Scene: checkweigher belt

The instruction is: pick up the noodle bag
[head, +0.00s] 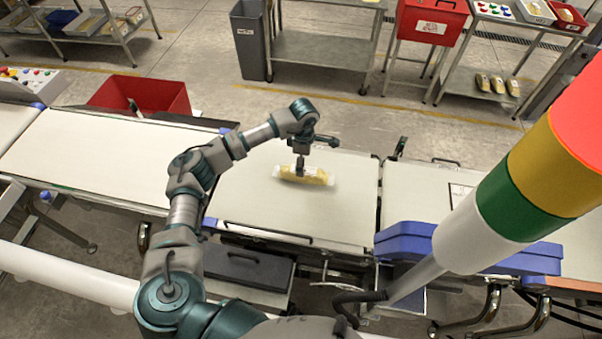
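The noodle bag (312,177) is a clear pack with yellow contents. It lies lengthwise on the pale middle belt section (345,215). My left gripper (300,172) points down at the bag from above, and its fingertips overlap the bag in the picture. I cannot tell whether the fingers are closed on it or only around it. The bag looks flat on or very near the belt. My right gripper is not in view.
A striped signal tower (510,190) leans across the right side. A blue box-like part (410,245) sits at the belt's front right. A red bin (140,95) stands behind the left belt. Shelves with other packs (498,85) stand at the back.

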